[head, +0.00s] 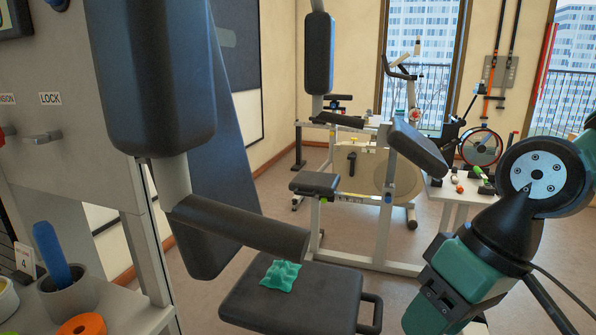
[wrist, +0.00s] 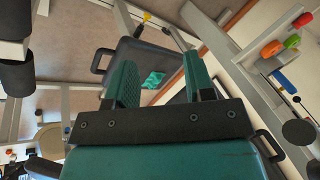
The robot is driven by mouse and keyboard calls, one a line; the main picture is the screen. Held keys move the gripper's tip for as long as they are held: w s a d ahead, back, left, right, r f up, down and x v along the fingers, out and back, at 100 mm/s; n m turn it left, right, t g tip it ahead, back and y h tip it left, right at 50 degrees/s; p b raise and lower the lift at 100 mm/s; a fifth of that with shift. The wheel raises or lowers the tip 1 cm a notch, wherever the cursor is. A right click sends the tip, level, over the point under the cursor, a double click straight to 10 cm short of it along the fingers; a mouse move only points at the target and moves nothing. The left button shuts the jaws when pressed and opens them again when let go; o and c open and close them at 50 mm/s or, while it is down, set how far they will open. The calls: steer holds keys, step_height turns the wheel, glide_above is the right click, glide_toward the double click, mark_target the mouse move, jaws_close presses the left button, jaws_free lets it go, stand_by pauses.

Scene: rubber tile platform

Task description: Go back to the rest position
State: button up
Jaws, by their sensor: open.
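My gripper (wrist: 158,64) shows in the wrist view with its two green fingers wide apart and nothing between them. In the head view my arm is at the right, bent downward, and the fingers cannot be made out. A crumpled teal cloth (head: 281,275) lies on the black padded seat (head: 262,305) of the near exercise machine. In the wrist view the cloth (wrist: 153,79) shows beyond the fingers, apart from them, on the seat (wrist: 128,58).
At the left, a grey panel (head: 60,130) stands above a shelf with a cup (head: 72,295) holding a blue-handled item and an orange ring (head: 82,325). A padded arm bar (head: 240,228) juts over the seat. Behind are another machine (head: 345,190) and a white table (head: 462,194) with small items.

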steer(key=s+n, duration=0.2)
steer(key=s, duration=0.4)
step_height(320, 180, up, 20)
steer(key=w+p, duration=0.1)
steer(key=p, duration=1.8)
steer(key=shift+f, duration=0.25)
